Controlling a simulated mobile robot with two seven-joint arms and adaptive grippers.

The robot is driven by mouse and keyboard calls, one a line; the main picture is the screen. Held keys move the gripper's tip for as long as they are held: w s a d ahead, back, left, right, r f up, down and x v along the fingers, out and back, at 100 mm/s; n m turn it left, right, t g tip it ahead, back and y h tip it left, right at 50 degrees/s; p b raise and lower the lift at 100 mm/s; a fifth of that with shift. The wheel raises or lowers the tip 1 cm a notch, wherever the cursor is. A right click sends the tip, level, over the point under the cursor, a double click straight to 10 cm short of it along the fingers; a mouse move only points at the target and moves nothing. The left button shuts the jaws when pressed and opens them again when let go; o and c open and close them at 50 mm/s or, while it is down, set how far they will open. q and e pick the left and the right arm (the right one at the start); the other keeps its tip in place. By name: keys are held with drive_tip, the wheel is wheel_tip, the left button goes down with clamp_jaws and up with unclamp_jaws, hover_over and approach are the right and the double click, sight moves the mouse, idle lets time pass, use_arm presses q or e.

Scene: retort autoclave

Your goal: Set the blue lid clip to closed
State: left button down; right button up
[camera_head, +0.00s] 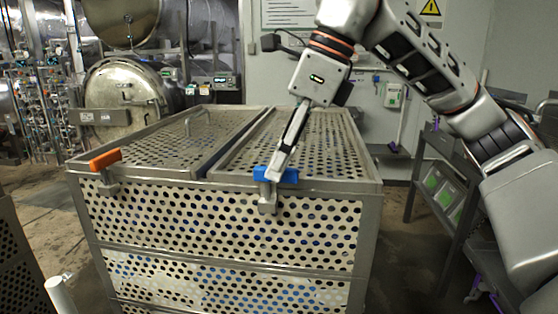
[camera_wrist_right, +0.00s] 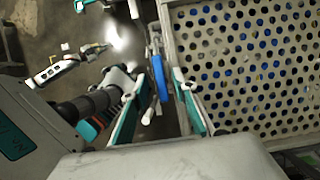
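The blue lid clip (camera_head: 290,176) sits at the front top edge of the perforated metal basket (camera_head: 225,228), right of centre, with its metal bracket hanging down the front face. My right gripper (camera_head: 274,174) reaches down from above to the clip's blue handle. In the right wrist view the blue clip (camera_wrist_right: 160,78) shows between the two spread fingers (camera_wrist_right: 159,88) of the gripper, which look open; contact is unclear. The lid panels (camera_head: 300,138) lie flat on the basket.
An orange clip (camera_head: 105,160) sits at the basket's front left corner. A lid handle (camera_head: 197,121) stands up from the left panel. Round autoclave vessels (camera_head: 125,88) stand behind left. A grey cart (camera_head: 440,190) stands to the right. Floor is bare between basket and cart.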

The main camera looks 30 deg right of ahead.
drive_tip(key=shift+w+a+f, duration=0.1)
drive_tip(key=shift+w+f, duration=0.05)
drive_tip(key=shift+f, duration=0.2)
clamp_jaws()
drive_tip(key=n, duration=0.1)
drive_tip(key=n+g, duration=0.1)
drive_tip(key=shift+w+n+y, duration=0.2)
drive_tip(key=shift+n+y, duration=0.1)
drive_tip(key=shift+n, duration=0.1)
drive_tip(key=n+g, duration=0.1)
drive_tip(key=n, duration=0.2)
drive_tip(key=w+n+g, duration=0.1)
drive_tip(key=n, duration=0.2)
drive_tip(key=n+g, duration=0.1)
drive_tip(key=n, duration=0.3)
drive_tip(key=shift+w+g, duration=0.35)
drive_tip(key=shift+g, duration=0.05)
drive_tip(key=n, duration=0.1)
drive_tip(key=n+g+h, duration=0.1)
drive_tip(key=n, duration=0.3)
drive_tip(key=shift+w+a+g+h, duration=0.2)
drive_tip(key=shift+w+g+h, duration=0.1)
drive_tip(key=shift+w, duration=0.05)
